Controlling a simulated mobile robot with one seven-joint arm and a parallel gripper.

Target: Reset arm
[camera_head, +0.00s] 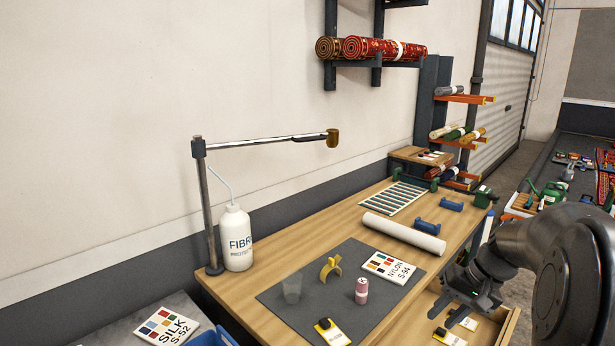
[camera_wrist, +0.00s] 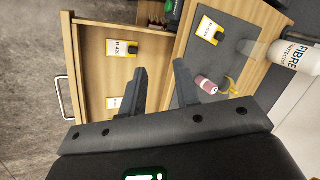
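My gripper (camera_head: 468,288) is at the right of the head view, over the open drawer (camera_head: 508,325) at the table's front. In the wrist view my gripper (camera_wrist: 161,78) shows two dark fingers standing apart with nothing between them. The drawer (camera_wrist: 90,45) lies below them there, holding yellow-and-white cards with small black items. A pink can (camera_head: 361,291) stands on the grey mat (camera_head: 310,318); in the wrist view the can (camera_wrist: 206,85) shows just right of the fingers, apart from them.
A white roll (camera_head: 404,233) lies behind. A white bottle (camera_head: 236,238) stands by a metal post with a jointed arm (camera_head: 265,142).

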